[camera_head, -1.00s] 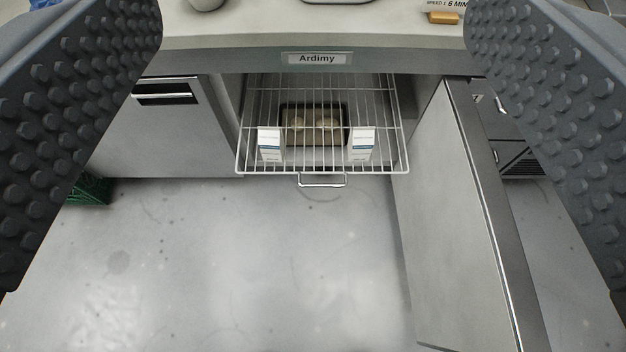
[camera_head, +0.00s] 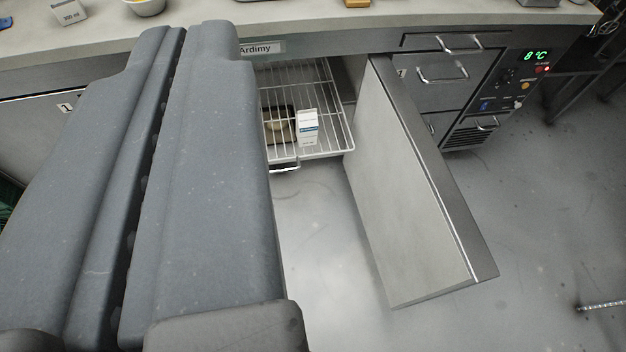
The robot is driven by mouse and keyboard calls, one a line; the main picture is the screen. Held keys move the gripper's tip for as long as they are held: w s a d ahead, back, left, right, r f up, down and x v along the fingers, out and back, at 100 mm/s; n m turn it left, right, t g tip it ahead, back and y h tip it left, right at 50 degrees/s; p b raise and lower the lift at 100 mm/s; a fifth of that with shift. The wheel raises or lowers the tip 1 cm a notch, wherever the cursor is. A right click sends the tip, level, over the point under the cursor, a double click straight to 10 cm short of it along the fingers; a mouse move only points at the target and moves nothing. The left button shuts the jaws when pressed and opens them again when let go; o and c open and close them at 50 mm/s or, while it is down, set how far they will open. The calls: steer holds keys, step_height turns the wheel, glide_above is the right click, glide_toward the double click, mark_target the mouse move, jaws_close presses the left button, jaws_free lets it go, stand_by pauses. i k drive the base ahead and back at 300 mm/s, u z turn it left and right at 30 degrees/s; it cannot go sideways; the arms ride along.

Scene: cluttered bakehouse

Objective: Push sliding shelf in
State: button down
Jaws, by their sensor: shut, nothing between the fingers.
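The sliding wire shelf (camera_head: 335,120) sticks out of the open compartment under the counter labelled Ardimy. Its left part is hidden behind my gripper. A white carton (camera_head: 308,126) and part of a dark tray (camera_head: 272,122) show at the shelf; the tray seems to lie below the wires. The shelf's front handle (camera_head: 285,167) shows in part beside my gripper. My gripper (camera_head: 192,30) is shut and empty, its two fingers side by side across the left of the view. I cannot tell whether it touches the shelf.
The compartment's metal door (camera_head: 410,190) stands open just right of the shelf and juts out over the floor. Drawers (camera_head: 440,70) and a control panel reading 8°C (camera_head: 535,56) are further right. The counter top holds several items. The floor in front of the shelf is clear.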

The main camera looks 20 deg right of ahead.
mark_target(297, 158)
steer(key=z, duration=0.3)
steer(key=i, duration=0.85)
steer(key=z, duration=0.25)
